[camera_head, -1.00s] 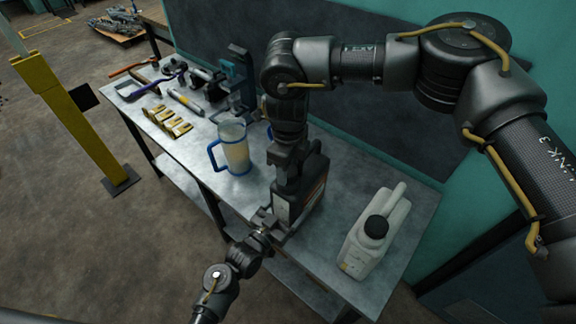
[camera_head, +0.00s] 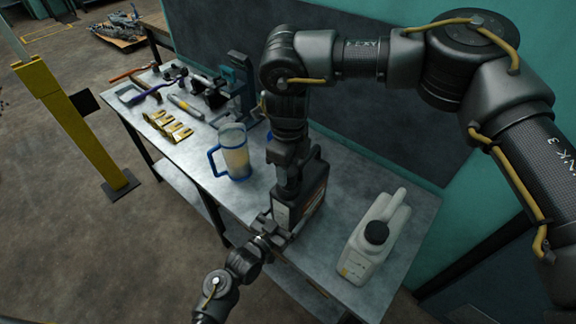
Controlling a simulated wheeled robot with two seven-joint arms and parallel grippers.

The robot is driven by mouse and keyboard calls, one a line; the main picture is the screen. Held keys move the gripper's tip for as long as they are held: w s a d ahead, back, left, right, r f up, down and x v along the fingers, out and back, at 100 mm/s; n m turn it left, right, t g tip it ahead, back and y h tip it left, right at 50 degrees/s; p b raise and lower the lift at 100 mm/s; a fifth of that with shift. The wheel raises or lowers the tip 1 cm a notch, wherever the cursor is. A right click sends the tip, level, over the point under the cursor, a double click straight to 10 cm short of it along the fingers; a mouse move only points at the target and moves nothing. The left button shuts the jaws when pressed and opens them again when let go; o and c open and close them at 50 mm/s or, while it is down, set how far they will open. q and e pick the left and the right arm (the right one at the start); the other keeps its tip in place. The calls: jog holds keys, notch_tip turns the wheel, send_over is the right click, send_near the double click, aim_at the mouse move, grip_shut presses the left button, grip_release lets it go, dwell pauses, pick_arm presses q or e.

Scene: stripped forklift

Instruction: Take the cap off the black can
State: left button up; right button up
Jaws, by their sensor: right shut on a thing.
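The black can (camera_head: 312,200) stands upright on the metal workbench, with a red-orange strip on its side. My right gripper (camera_head: 287,190) reaches down from above onto the left part of the can's top. It is shut, and its fingers and wrist hide the cap, so I cannot see the cap itself. My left gripper (camera_head: 268,232) is low at the can's front left, at the bench's front edge, and seems to touch the can's lower side. Its fingers are too small and dark to tell their opening.
A white jug (camera_head: 365,248) with a black cap stands right of the can on the workbench (camera_head: 400,265). A blue-handled pitcher (camera_head: 234,155) stands close on the left. A teal wall runs behind.

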pick_arm(q)
jog(key=shift+f, duration=0.1)
pick_arm(e)
jog(key=shift+r, duration=2)
pick_arm(q)
jog(key=o, duration=1.8)
jog(key=shift+c, duration=0.2)
jog(key=shift+s, duration=0.1)
pick_arm(e)
jog(key=shift+f, duration=0.1)
pick_arm(q)
jog(key=shift+s+a, duration=0.2)
jog(key=shift+s, duration=0.1)
pick_arm(e)
jog(key=shift+f, duration=0.15)
notch_tip(320, 180, down, 3)
jog(key=b, duration=0.3)
pick_arm(q)
jog(key=v, duration=1.1)
jog(key=shift+b, duration=0.3)
